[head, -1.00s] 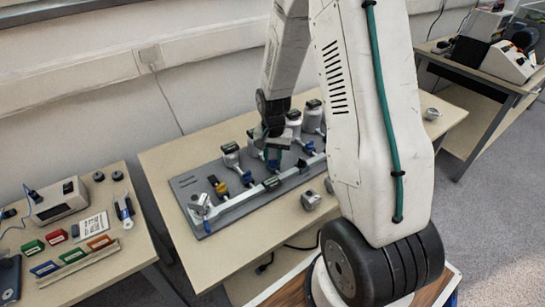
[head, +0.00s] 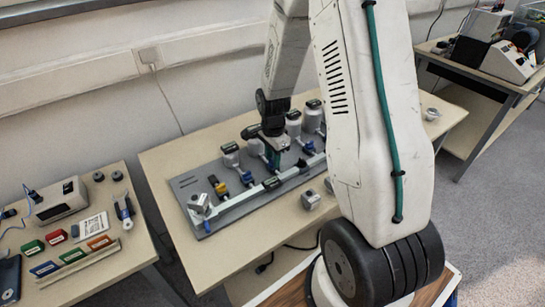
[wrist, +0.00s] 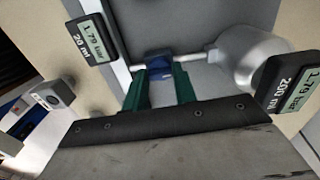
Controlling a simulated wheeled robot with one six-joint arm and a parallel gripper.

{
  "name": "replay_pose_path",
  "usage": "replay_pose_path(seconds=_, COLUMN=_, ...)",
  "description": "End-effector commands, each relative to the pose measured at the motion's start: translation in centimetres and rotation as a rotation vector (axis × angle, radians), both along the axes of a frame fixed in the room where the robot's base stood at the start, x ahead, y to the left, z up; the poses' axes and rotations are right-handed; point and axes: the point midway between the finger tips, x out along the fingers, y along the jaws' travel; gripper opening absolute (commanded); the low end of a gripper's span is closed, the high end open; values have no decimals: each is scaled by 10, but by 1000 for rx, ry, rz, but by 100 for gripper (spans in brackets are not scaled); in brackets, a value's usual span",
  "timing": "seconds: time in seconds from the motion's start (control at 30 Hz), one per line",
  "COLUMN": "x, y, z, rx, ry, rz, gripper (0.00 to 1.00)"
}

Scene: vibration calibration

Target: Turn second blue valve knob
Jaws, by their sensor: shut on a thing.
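The grey valve board (head: 190,182) lies on the wooden table, with a pipe line along it and vessels with small displays. My gripper (head: 274,160) points down at the middle of the board, with its green fingers around a blue valve knob (wrist: 160,66). In the wrist view the green fingers (wrist: 160,88) sit on both sides of this knob, which lies on the pipe between a display reading 20 ml (wrist: 90,40) and a vessel (wrist: 250,58) with a 200 ml display. Another blue knob (head: 247,178) is left of my gripper in the head view.
A yellow part (head: 221,188) and a small grey device (head: 199,203) are at the board's left end. A metal block (head: 311,200) stands on the table in front. The left table (head: 125,255) holds coloured blocks and a meter.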

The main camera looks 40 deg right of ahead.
Motion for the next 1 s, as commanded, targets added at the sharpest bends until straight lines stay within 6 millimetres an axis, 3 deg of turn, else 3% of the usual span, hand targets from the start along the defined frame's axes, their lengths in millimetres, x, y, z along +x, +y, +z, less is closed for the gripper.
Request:
replay_pose_path(seconds=0.6, x=1, y=0, z=0, rx=0, ry=-2, rz=-38, gripper=5)
replay_pose_path(seconds=0.63, x=1, y=0, z=0, rx=0, ry=-2, rz=-38, gripper=36)
replay_pose_path(seconds=0.7, x=1, y=0, z=0, rx=0, ry=-2, rz=-38, gripper=49)
replay_pose_path(seconds=1.0, x=0, y=-1, z=2, rx=0, ry=-1, rz=-38, gripper=49)
